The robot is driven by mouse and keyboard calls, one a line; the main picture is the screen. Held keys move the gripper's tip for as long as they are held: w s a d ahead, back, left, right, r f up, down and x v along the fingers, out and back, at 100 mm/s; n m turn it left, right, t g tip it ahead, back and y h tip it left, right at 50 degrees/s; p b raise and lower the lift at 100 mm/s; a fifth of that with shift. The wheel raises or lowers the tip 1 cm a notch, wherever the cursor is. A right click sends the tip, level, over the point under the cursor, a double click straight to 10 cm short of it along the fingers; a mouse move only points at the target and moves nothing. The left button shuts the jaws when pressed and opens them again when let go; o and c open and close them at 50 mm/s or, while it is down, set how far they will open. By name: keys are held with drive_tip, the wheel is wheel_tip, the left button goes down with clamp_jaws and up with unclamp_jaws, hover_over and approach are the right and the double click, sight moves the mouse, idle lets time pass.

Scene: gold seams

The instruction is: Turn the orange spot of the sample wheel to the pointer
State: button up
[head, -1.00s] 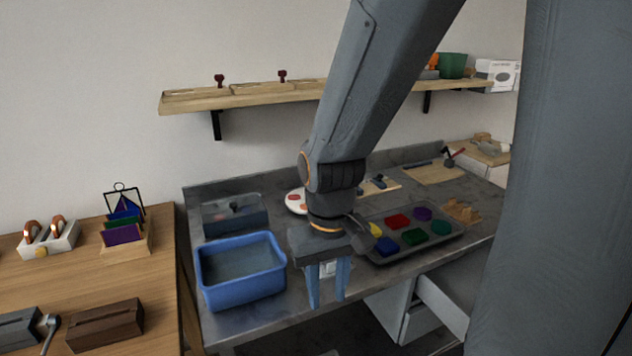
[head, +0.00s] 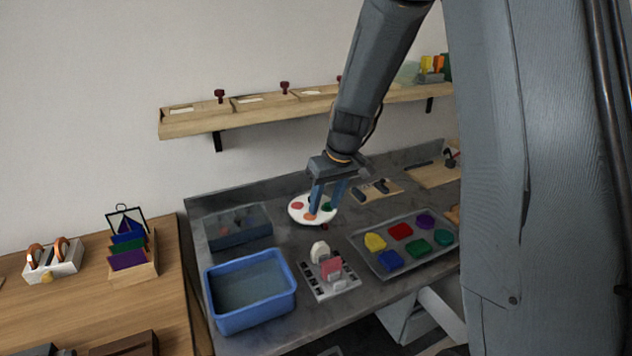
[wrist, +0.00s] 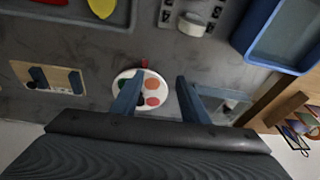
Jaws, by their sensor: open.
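The sample wheel (head: 303,200) is a white disc with coloured spots, lying on the grey counter; it also shows in the wrist view (wrist: 140,80). Its orange spot (head: 309,217) is on the near side in the head view and also shows in the wrist view (wrist: 152,84). A small red piece (wrist: 144,63) just outside the rim may be the pointer; it shows in the head view (head: 324,227). My gripper (head: 323,210) is open above the wheel, and its fingers hide parts of the wheel. I cannot tell whether they touch it.
A blue bin (head: 250,314) and a grey see-through box (head: 237,228) are left of the wheel. A white rack (head: 330,281) stands in front. A tray (head: 372,267) of coloured pieces is to the right. A board with dark tools (head: 377,191) lies behind right.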

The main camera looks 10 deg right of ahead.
drive_tip(key=w+d+r+n+t+p, duration=0.1)
drive_tip(key=w+p, duration=0.2)
drive_tip(key=w, duration=0.6)
drive_tip(key=shift+n, duration=0.3)
drive_tip(key=shift+w+p+x, duration=0.2)
drive_tip(key=shift+p+x, duration=0.15)
drive_tip(key=shift+x, duration=0.95)
drive_tip(key=shift+w+p+x, duration=0.2)
drive_tip(key=shift+p+x, duration=0.2)
drive_tip(key=shift+x, duration=0.95)
drive_tip(key=shift+w+p+x, duration=0.2)
drive_tip(key=shift+p+x, duration=0.15)
drive_tip(key=shift+x, duration=0.95)
drive_tip(key=shift+r, duration=0.2)
clamp_jaws()
drive_tip(key=shift+t, duration=0.3)
